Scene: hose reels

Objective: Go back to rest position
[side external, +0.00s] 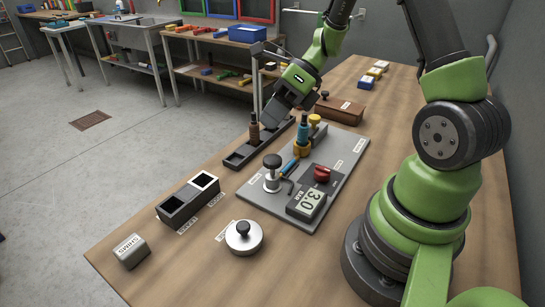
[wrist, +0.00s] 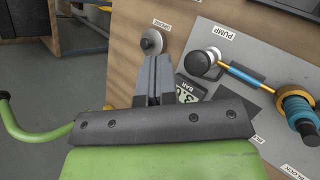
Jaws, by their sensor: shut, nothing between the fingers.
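My gripper (side external: 270,122) is shut and empty above the bench, just behind the black slotted rack (side external: 240,158) in the side view. In the wrist view its dark fingers (wrist: 152,75) lie together with nothing between them. A dark brown cylinder (side external: 254,132) stands upright in the rack, close to the fingers; I cannot tell whether they touch. The grey plate (side external: 275,205) carries a pump with a black knob (side external: 272,170), a blue and brass fitting (side external: 303,130), a red knob (side external: 322,173) and a gauge display (side external: 307,203).
A brown box (side external: 340,109) sits behind the plate.

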